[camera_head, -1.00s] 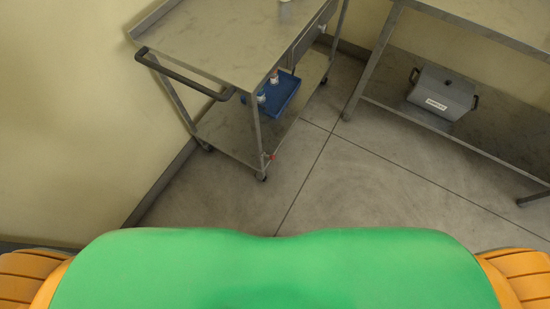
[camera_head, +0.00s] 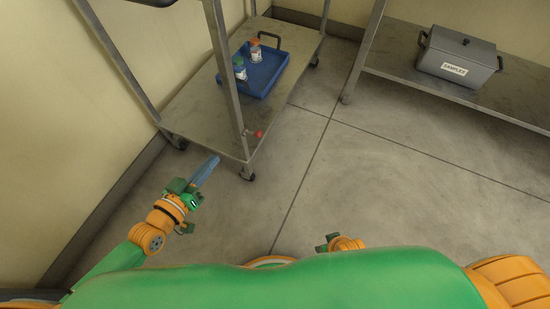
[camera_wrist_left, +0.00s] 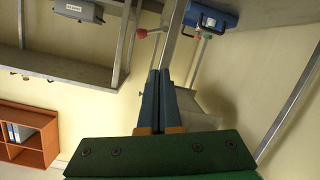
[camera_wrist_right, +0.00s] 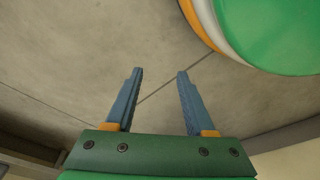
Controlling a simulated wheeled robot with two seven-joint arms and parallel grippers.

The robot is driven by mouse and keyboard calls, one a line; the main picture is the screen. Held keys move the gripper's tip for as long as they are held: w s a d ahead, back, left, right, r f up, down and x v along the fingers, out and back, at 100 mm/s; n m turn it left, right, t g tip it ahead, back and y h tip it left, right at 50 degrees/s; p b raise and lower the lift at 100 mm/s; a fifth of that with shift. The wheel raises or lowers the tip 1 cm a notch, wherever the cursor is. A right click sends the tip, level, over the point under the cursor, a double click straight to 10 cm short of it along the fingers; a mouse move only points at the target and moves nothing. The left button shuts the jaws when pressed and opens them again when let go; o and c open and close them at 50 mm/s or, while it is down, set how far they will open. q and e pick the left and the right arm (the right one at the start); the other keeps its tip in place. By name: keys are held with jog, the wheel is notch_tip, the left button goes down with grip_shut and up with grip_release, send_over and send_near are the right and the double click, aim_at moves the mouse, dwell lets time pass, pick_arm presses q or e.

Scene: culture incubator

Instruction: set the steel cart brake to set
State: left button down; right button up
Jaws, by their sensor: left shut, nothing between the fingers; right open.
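The steel cart (camera_head: 190,110) stands ahead on the left, with its lower shelf and corner post in the head view. A brake lever with a red knob (camera_head: 259,134) sticks out near the foot of the near right post. The red knob also shows in the left wrist view (camera_wrist_left: 141,33), beyond the fingertips and slightly left. My left gripper (camera_head: 208,168) is shut and empty, low in front of the cart's near edge and apart from the knob. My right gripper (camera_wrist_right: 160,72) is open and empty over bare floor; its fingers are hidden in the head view.
A blue tray (camera_head: 275,83) with small capped bottles (camera_head: 240,69) sits on the cart's lower shelf. A grey samples box (camera_head: 456,62) stands on the shelf of a steel table at right. Clear floor (camera_head: 400,190) lies to the right; a wall is at left.

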pick_arm(q)
jog(key=shift+s+d+r+h+b, duration=0.15)
jog(key=shift+d+r+h+b, duration=0.1)
jog(key=shift+d+h, duration=0.2)
jog(key=shift+s+d+r+h+b, duration=0.1)
jog(key=shift+d+r+h+b, duration=0.1)
jog(key=shift+d+h, duration=0.25)
pick_arm(e)
jog(key=shift+w+f, duration=0.45)
jog(key=shift+f, duration=0.35)
pick_arm(q)
jog(key=b, duration=0.3)
send_near(253, 134)
notch_tip(253, 134, up, 4)
jog(key=w+d, duration=0.2)
jog(key=w, duration=0.1)
jog(key=d+f, duration=0.1)
jog(key=w+f+b, duration=0.1)
jog(key=d+f+b, duration=0.1)
jog(key=shift+w+d+f, duration=0.1)
jog(key=shift+w+d, duration=0.2)
jog(key=shift+d, duration=0.05)
pick_arm(e)
notch_tip(253, 134, up, 11)
jog(key=w+t, duration=0.1)
jog(key=shift+w+a, duration=0.35)
jog(key=shift+w, duration=0.05)
